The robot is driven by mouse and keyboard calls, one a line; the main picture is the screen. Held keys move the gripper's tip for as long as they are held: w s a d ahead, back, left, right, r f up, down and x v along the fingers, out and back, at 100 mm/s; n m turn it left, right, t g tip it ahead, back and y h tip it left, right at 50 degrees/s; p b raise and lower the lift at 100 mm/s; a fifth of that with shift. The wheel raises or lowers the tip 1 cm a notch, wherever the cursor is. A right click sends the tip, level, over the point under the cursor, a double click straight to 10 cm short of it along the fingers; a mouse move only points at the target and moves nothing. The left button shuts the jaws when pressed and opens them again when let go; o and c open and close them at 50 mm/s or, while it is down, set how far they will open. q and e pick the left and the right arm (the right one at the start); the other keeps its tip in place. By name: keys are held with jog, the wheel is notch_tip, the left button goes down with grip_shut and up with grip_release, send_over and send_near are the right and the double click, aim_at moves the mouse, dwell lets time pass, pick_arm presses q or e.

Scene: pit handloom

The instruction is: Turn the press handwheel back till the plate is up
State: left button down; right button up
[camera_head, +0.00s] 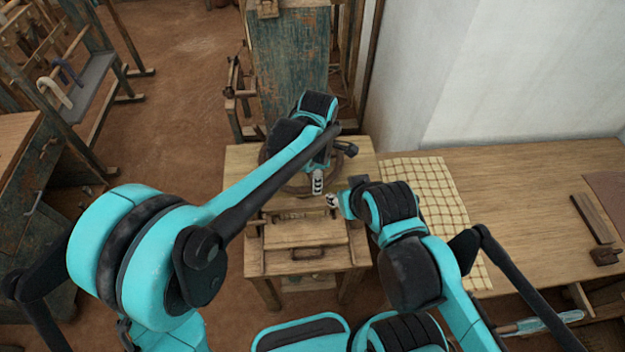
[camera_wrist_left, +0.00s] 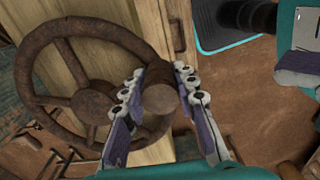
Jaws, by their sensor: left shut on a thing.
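The brown handwheel (camera_wrist_left: 90,105) with its round rim and spokes fills the left of the left wrist view. In the head view its rim (camera_head: 276,181) shows partly, mostly hidden under my left arm. My left gripper (camera_wrist_left: 157,97) is shut on the wheel's stubby round handle (camera_wrist_left: 156,86), one finger on each side. In the head view the left gripper (camera_head: 318,183) hangs over the wheel's right side. The wooden press (camera_head: 290,235) stands below; I cannot tell its plate's height. My right gripper (camera_head: 333,201) is close beside, at the press's right; its opening is unclear.
A wooden table (camera_head: 530,180) with a checked cloth (camera_head: 425,195) is at the right, against a white wall (camera_head: 500,70). A worn blue-green cabinet (camera_head: 290,60) stands behind the press. Loom frames are at the left, with bare earthen floor (camera_head: 180,80) between.

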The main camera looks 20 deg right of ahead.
pick_arm(q)
jog(key=shift+d, duration=0.1)
dwell(0.3)
jog(key=c, duration=1.2)
grip_release()
jog(key=shift+r, duration=0.1)
notch_tip(320, 180, up, 12)
jog(key=shift+f, duration=0.1)
jog(key=s+a+f+m+t+b, duration=0.2)
jog(key=s+a+f+m+b, duration=0.1)
jog(key=a, duration=0.7)
jog(key=s+a+f+m+t+b, duration=0.2)
jog(key=s+a+f+m+b, duration=0.2)
jog(key=a+f, duration=0.5)
jog(key=s+a+f+m+t+b, duration=0.3)
jog(key=a+f+m+b, duration=0.4)
jog(key=a, duration=0.6)
jog(key=shift+s+f+m, duration=0.1)
jog(key=shift+s+m, duration=0.1)
jog(key=shift+m, duration=0.7)
